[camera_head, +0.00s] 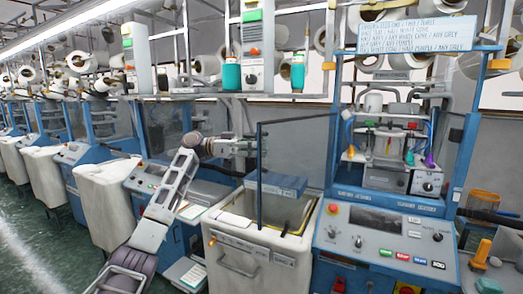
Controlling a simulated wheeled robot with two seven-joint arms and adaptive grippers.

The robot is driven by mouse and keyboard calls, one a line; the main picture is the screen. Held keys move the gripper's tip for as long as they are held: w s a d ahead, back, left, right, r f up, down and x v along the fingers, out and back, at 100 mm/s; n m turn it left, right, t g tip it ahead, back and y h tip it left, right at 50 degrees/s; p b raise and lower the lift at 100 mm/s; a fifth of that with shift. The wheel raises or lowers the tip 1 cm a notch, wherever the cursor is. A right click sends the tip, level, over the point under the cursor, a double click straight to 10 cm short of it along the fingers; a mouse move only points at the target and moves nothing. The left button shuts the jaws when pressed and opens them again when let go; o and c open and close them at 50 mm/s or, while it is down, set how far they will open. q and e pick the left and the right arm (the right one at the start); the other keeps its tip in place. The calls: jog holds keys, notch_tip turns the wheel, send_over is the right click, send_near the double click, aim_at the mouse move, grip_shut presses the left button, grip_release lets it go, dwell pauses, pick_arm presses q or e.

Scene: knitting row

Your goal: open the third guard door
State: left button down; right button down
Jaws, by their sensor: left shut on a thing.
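A guard door (295,150) with a clear pane and a thin dark frame stands swung out at an angle from the blue machine right of centre. Its free upright edge is near the picture's middle, above a white bin. My left arm comes in from the lower left. My left gripper (254,150) is at that free edge and is shut on it, at what looks like the handle. The fingertips are small and partly hidden by the frame. My right gripper is not in view.
The white bin (240,262) stands under the door. A control panel (385,240) with buttons is at the right, below a sign (415,34). More blue machines and white bins (105,200) line the left. Green floor (40,250) is clear at the lower left.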

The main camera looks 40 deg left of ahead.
pick_arm(q)
jog(key=shift+a+f, duration=0.1)
dwell(0.3)
jog(key=c, duration=1.5)
grip_release()
jog(key=shift+a, duration=0.1)
jog(key=shift+o, duration=0.2)
jog(key=v, duration=1.2)
